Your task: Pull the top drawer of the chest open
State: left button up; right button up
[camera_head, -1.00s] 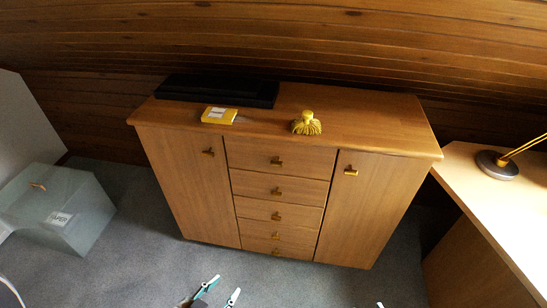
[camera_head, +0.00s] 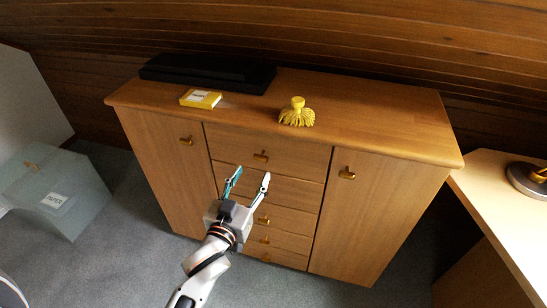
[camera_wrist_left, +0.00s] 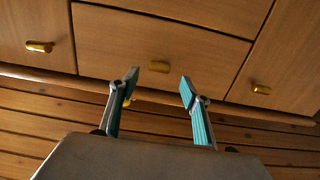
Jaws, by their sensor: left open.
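The wooden chest (camera_head: 390,220) stands against the panelled wall. Its top drawer (camera_head: 300,153) is closed flush in the middle column and has a small brass handle (camera_head: 261,156). My left gripper (camera_head: 252,175) is open and empty in front of the drawers, with its fingertips just below that handle in the head view. In the left wrist view the picture is turned over, and the handle (camera_wrist_left: 159,67) shows beyond and between the open fingertips (camera_wrist_left: 158,80), apart from both. My right gripper is not in view.
A desk (camera_head: 500,205) with a lamp base stands at right, a grey paper bin (camera_head: 75,205) at left. Carpet in front is free.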

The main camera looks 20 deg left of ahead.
aim_at(259, 158)
pick_arm(q)
jog(key=shift+w+d+r+b, duration=0.1)
jog(key=shift+w+r+b, duration=0.05)
jog(key=shift+w, duration=1.25)
jog(key=shift+w+d+r+b, duration=0.1)
jog(key=shift+w, duration=1.35)
jog(key=shift+w+r+b, duration=0.15)
jog(key=shift+w, duration=1.25)
grip_shut()
